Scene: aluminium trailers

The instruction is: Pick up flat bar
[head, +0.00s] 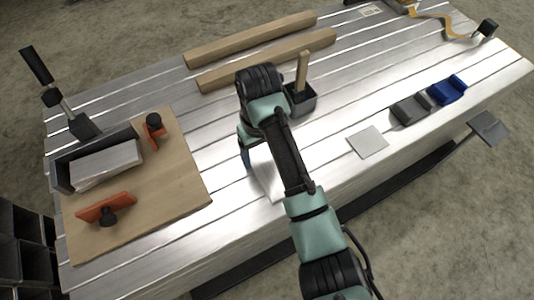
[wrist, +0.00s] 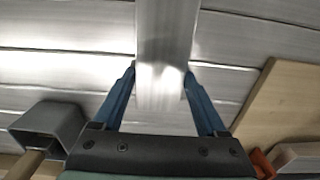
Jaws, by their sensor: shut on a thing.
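The flat bar (wrist: 165,35) is a shiny silvery strip. In the wrist view it runs from between the two blue fingers of my gripper (wrist: 160,72) up to the top edge, with a finger at each side. My gripper is shut on it. In the head view the bar (head: 267,180) shows as a pale strip beside my forearm, below my gripper (head: 246,150), over the slatted metal trailer bed. My arm hides part of it and most of the gripper. I cannot tell whether the bar touches the bed.
A wooden board (head: 185,180) on the left carries a grey tray (head: 60,175) and orange tools (head: 106,208). A dark box (head: 301,105) with a wooden handle stands close to my wrist. Wooden bars (head: 250,38) lie behind. A square plate (head: 367,141), grey block (head: 411,108) and blue block (head: 447,90) lie right.

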